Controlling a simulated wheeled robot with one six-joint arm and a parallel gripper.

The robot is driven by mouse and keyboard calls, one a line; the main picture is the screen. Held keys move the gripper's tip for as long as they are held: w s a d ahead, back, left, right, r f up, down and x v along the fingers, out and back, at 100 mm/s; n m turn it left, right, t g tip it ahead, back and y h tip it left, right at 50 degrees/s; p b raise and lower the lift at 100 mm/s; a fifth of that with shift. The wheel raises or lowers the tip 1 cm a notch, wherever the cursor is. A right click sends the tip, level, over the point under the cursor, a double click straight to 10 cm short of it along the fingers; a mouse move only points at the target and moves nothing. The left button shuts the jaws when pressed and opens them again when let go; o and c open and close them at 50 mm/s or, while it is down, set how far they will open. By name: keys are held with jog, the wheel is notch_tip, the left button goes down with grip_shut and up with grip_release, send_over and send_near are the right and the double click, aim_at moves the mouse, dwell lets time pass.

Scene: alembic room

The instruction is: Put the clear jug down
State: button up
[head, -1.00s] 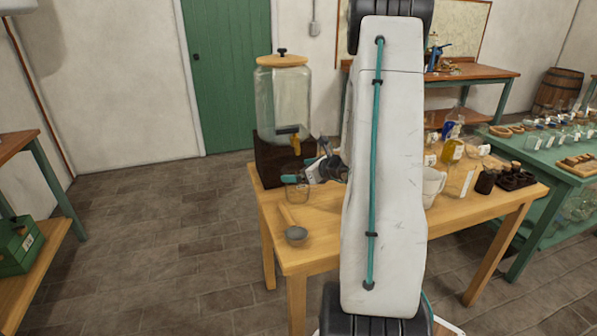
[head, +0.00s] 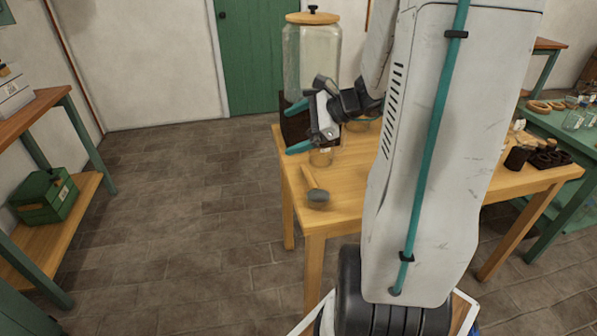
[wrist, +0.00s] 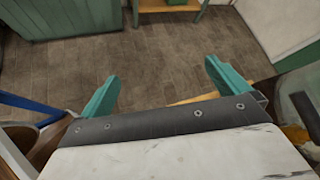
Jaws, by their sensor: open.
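The jug does not show in the wrist view.
A large glass dispenser (head: 312,62) with a wooden lid stands at the table's back left, close behind my gripper. A ladle-like tool (head: 317,194) lies in front of the jug. Dark jars (head: 517,158) stand at the table's right. Floor left of the table is clear.

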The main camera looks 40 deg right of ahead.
jog(key=s+a+r+n+g, duration=0.2)
jog(key=s+a+n+g, duration=0.15)
jog(key=a+n, duration=0.4)
jog(key=s+a+r+n+g, duration=0.2)
jog(key=s+a+n+g, duration=0.15)
jog(key=a, duration=0.65)
jog(key=s+a+r+n+h, duration=0.1)
jog(key=s+n+h, duration=0.2)
jog(key=s+n, duration=0.3)
jog(key=s+a+r+n+g+h, duration=0.1)
jog(key=s+n+h, duration=0.2)
jog(key=s+n, duration=0.3)
jog(key=shift+s+a+r+n, duration=0.25)
jog(key=shift+s+a+n, duration=0.1)
jog(key=shift+n, duration=0.25)
